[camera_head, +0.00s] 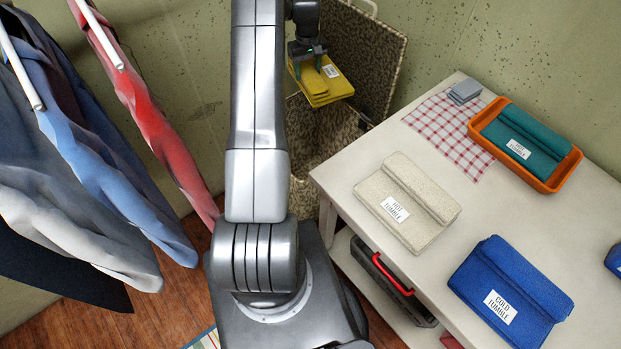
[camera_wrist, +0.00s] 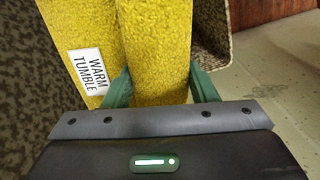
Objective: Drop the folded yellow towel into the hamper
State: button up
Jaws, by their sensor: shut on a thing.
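The folded yellow towel (camera_head: 322,85) hangs in my gripper (camera_head: 308,60), above the opening of the hamper. It carries a white label that reads "WARM TUMBLE" in the wrist view. There the towel (camera_wrist: 160,50) sits between the two green fingers of my gripper (camera_wrist: 162,88), which are shut on its folded ridge. The hamper (camera_head: 370,60) is a brown speckled woven box with its lid raised behind the towel. Its wall (camera_wrist: 30,80) also shows at the left in the wrist view. My arm hides part of the hamper, and its inside is mostly hidden.
A white table (camera_head: 345,165) at the right holds a beige towel (camera_head: 405,205), a blue towel (camera_head: 510,295) and a teal towel (camera_head: 525,140) in an orange tray (camera_head: 570,172). A checked cloth (camera_head: 450,130) lies there. Clothes (camera_head: 150,120) hang at the left.

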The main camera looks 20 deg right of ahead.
notch_tip(320, 180, down, 24)
jog(key=b, duration=2)
jog(key=o, duration=1.2)
jog(key=shift+r, duration=0.1)
notch_tip(320, 180, up, 14)
jog(key=p, duration=0.1)
jog(key=shift+f, duration=0.2)
